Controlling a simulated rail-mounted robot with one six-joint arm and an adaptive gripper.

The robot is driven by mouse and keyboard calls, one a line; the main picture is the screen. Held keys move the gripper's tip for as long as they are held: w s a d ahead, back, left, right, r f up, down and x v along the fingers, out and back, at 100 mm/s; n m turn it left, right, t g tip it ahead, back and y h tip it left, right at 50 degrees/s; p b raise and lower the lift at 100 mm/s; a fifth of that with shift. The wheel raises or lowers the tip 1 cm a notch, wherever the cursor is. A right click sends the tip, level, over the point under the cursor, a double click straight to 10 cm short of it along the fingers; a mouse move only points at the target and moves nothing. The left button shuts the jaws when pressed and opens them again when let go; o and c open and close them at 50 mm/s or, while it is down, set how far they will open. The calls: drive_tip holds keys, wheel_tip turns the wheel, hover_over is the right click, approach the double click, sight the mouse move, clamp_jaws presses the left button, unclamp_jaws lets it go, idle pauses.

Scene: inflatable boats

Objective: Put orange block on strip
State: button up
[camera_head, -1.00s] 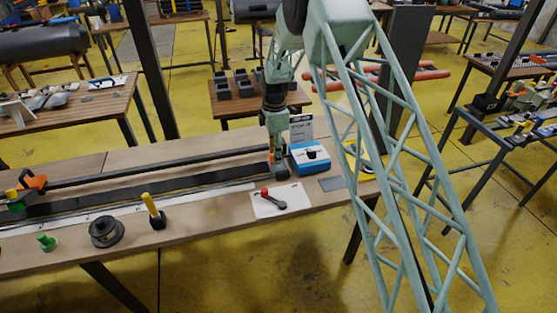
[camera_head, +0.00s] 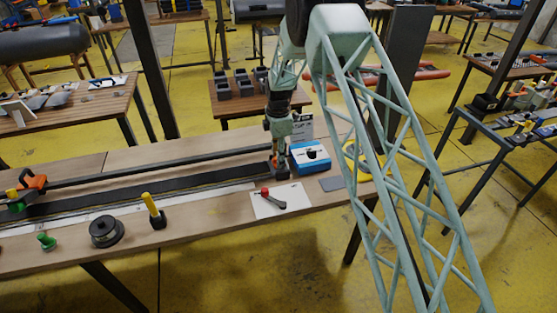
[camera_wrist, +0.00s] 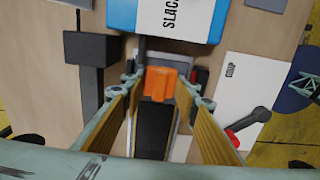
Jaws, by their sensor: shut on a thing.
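The orange block (camera_wrist: 164,84) is between the fingertips of my gripper (camera_wrist: 162,90) in the wrist view. My gripper is shut on it, at the end of the black strip (camera_wrist: 155,130). In the head view my gripper (camera_head: 277,160) is low over the right end of the long dark strip (camera_head: 140,188), and the block is mostly hidden there. I cannot tell whether the block touches the strip.
A blue-and-white box (camera_head: 310,157) stands close right of my gripper. A red-knobbed lever (camera_head: 270,197) lies on a white card in front. A dark bar (camera_head: 160,166) runs behind the strip. A yellow-handled tool (camera_head: 152,210) and a black round part (camera_head: 106,231) stand nearer the front.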

drive_tip(key=shift+f, duration=0.25)
drive_tip(key=o, duration=0.6)
drive_tip(key=shift+r, duration=0.2)
wheel_tip(320, 180, up, 12)
idle(0.8)
drive_tip(key=shift+f, duration=0.1)
idle(0.5)
